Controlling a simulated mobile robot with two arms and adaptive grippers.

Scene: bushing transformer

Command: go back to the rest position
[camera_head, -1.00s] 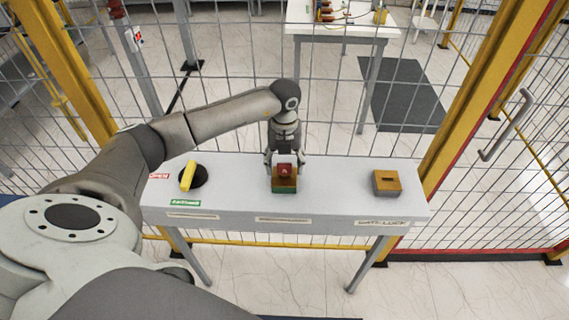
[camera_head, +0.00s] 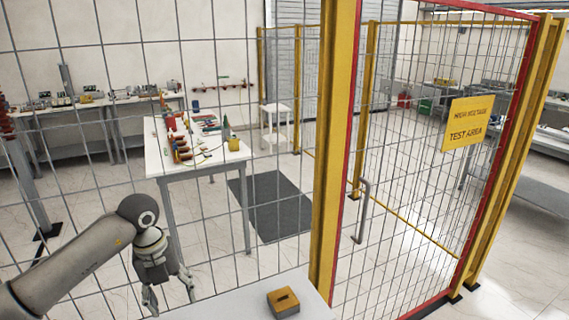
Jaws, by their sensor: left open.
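My left gripper (camera_head: 170,296) hangs fingers down at the lower left, in front of the wire mesh fence. Its two fingers are apart and nothing shows between them. It is to the left of a small yellow-orange block with a dark slot (camera_head: 284,300), which sits on a white panel top (camera_head: 240,306) at the bottom edge. The rest of that panel is outside the view. My right gripper does not show.
A yellow post (camera_head: 330,150) stands right of the gripper. A red-framed mesh gate (camera_head: 420,170) has a grey handle (camera_head: 362,212) and a yellow test area sign (camera_head: 468,124). Behind the fence are a white table (camera_head: 200,165) with equipment and a dark mat (camera_head: 272,205).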

